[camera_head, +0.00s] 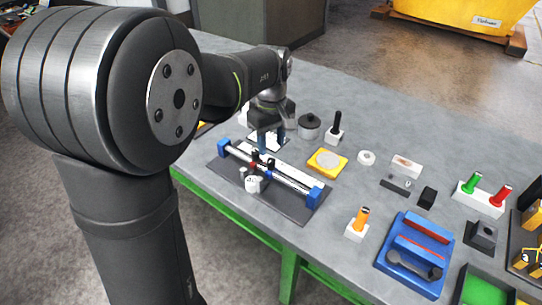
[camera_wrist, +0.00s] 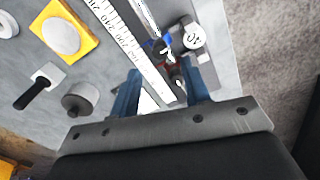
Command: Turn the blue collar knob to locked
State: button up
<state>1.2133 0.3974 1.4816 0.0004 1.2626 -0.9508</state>
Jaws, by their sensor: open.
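A rail fixture (camera_head: 291,182) with blue end blocks, a silver rod and a white scale lies on a dark base plate. Dark collar parts with a touch of red (camera_head: 253,165) sit on the rod. My gripper (camera_head: 270,146) is open above the fixture's far-left part. In the wrist view its two blue fingers (camera_wrist: 160,85) straddle part of the scale (camera_wrist: 128,42) and dark parts, with nothing held. A small blue piece (camera_wrist: 168,41) shows beyond the fingertips near a red part; I cannot tell whether it is the collar knob or which way it is turned.
A yellow block with a grey disc (camera_head: 327,162), a dark cylinder (camera_head: 309,126) and a black-handled tool (camera_head: 335,127) stand behind. A blue tray (camera_head: 414,254) lies at right.

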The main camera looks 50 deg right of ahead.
aim_at(271, 160)
notch_tip(271, 160, down, 6)
jog(key=shift+r, duration=0.15)
grip_shut()
